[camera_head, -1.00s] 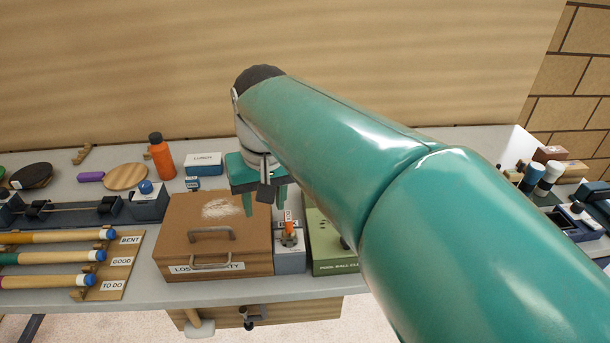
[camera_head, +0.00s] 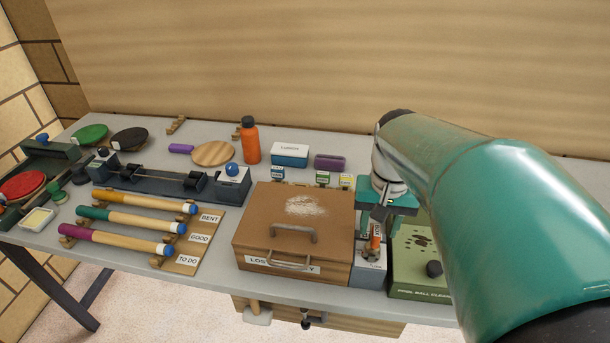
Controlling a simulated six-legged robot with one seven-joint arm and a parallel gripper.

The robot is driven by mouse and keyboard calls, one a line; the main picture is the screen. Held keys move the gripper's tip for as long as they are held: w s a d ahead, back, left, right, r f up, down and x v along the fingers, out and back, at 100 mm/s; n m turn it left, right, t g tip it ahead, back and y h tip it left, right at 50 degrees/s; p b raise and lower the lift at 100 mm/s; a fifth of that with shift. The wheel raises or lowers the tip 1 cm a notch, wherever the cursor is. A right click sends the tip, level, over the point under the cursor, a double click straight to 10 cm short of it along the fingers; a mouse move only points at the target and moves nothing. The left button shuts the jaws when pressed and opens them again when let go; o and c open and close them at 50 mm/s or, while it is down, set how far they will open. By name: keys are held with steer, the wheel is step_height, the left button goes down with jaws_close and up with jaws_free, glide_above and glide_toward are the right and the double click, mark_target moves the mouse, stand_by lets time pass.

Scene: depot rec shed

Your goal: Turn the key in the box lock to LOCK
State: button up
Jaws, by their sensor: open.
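The box lock is a small grey box (camera_head: 370,274) between a brown wooden box and a green box on the bench. An orange-handled key (camera_head: 375,242) stands up at its top. My teal gripper (camera_head: 385,222) is open, fingers pointing down, just above and behind the key in the picture. I cannot tell whether a finger touches the key. The gripper partly covers the lock's top and labels, so I cannot read the key's setting.
A brown lost property box (camera_head: 262,222) stands close on the left. A green ball cleaner box (camera_head: 410,285) stands close on the right. The bench's front edge is near the lock.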

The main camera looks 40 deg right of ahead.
mark_target(372, 247)
step_height(372, 247, down, 2)
steer(key=shift+f, duration=0.3)
steer(key=shift+w, duration=0.1)
jaws_close()
steer(key=n, duration=0.5)
